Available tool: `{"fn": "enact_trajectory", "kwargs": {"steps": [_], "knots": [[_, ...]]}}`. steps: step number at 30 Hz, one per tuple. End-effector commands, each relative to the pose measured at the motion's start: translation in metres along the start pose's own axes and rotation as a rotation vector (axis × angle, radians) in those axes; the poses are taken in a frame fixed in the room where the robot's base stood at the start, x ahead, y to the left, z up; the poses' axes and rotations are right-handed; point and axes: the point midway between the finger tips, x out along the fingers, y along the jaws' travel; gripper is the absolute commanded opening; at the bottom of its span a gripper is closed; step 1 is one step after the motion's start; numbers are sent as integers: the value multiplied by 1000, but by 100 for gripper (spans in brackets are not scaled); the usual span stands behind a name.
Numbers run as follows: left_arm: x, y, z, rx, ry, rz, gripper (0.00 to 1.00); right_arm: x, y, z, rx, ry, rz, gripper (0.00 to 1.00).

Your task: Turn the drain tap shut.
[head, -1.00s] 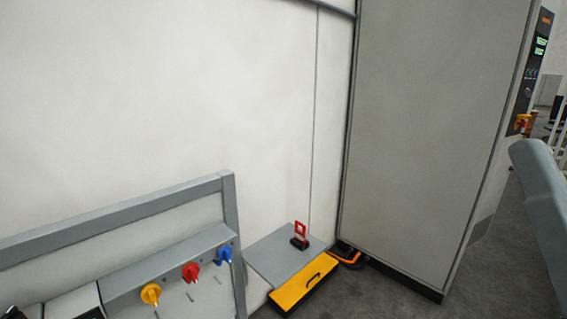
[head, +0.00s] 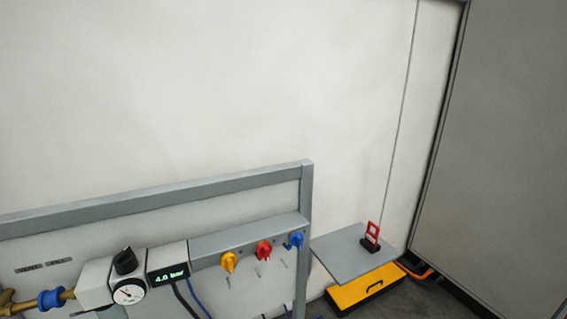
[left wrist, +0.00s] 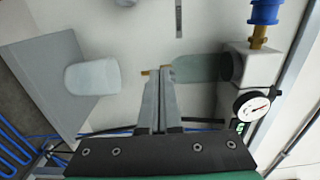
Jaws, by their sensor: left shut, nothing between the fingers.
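My left gripper (left wrist: 159,74) is shut and empty in the left wrist view. Its fingertips are at the end of a grey-green bowl (left wrist: 203,67) that hangs from the white regulator block (left wrist: 252,68). A small brass piece (left wrist: 146,72), probably the drain tap, shows just past the fingertips. The fingers hide most of it, so I cannot tell its turn or whether they touch it. The head view shows the regulator's black knob (head: 125,261) and gauge (head: 129,292), but neither gripper and no drain tap.
A display (head: 168,275) reads 4.0 bar. Yellow (head: 228,262), red (head: 264,250) and blue (head: 295,240) knobs sit on the panel rail. A pale bowl (left wrist: 92,78) stands left of the fingers. Blue hoses (left wrist: 20,148) run below it. A red-handled item (head: 372,236) is on the grey shelf.

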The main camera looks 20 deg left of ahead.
Motion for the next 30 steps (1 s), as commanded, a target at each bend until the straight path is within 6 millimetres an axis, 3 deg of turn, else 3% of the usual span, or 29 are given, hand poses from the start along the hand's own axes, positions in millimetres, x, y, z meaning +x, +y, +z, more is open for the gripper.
{"fn": "enact_trajectory", "kwargs": {"steps": [8,18,22,30], "knots": [[-33,1,0,1,1,0,0,-4,0,4,0,0,0,50],[-34,-1,1,-1,-3,-4,0,-4,0,4,0,0,0,50],[-34,5,5,103,-25,-12,0,-3,0,3,0,0,0,50],[-42,-27,-1,502,-16,-4,0,54,0,-51,0,1,0,50]]}}
